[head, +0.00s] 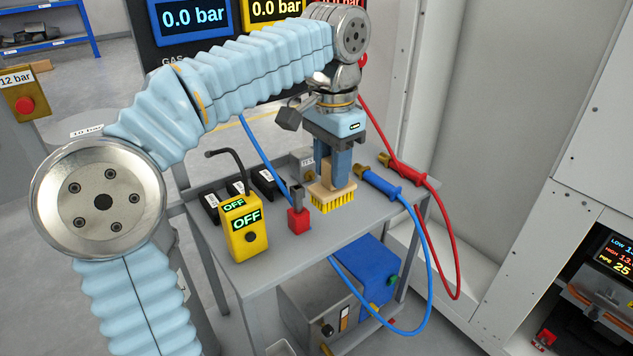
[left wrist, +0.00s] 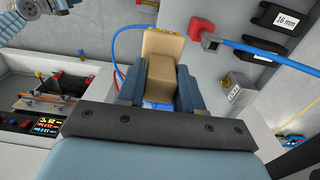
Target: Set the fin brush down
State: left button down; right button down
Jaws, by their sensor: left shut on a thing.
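The fin brush (head: 331,197) has a tan block and yellow bristles. My left gripper (head: 337,182) points down and is shut on its upper part. The bristles are at the top of the grey cart (head: 281,254), near its middle; I cannot tell for sure whether they touch it. In the left wrist view the brush's tan block (left wrist: 161,68) sits between the two blue-grey fingers of the gripper (left wrist: 160,90). My right gripper is not in view.
A yellow device reading OFF (head: 243,228), a red block (head: 298,219) and black labelled blocks (head: 264,182) stand left of the brush. Blue (head: 380,183) and red (head: 404,169) hose ends lie close on its right. The cart top's front is clear.

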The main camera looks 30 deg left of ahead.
pick_arm(q)
jog(key=shift+w+a+f, duration=1)
jog(key=shift+w+f, duration=0.35)
jog(key=shift+f, duration=0.5)
jog(key=shift+w+a+f, duration=0.95)
jog(key=shift+w+f, duration=0.35)
jog(key=shift+f, duration=0.6)
jog(key=shift+w+a+f, duration=1)
jog(key=shift+w+f, duration=0.35)
jog(key=shift+f, duration=0.5)
jog(key=shift+f, duration=0.15)
jog(key=c, duration=0.7)
grip_release()
jog(key=shift+c, duration=0.2)
notch_tip(320, 180, up, 12)
jog(key=p, duration=0.2)
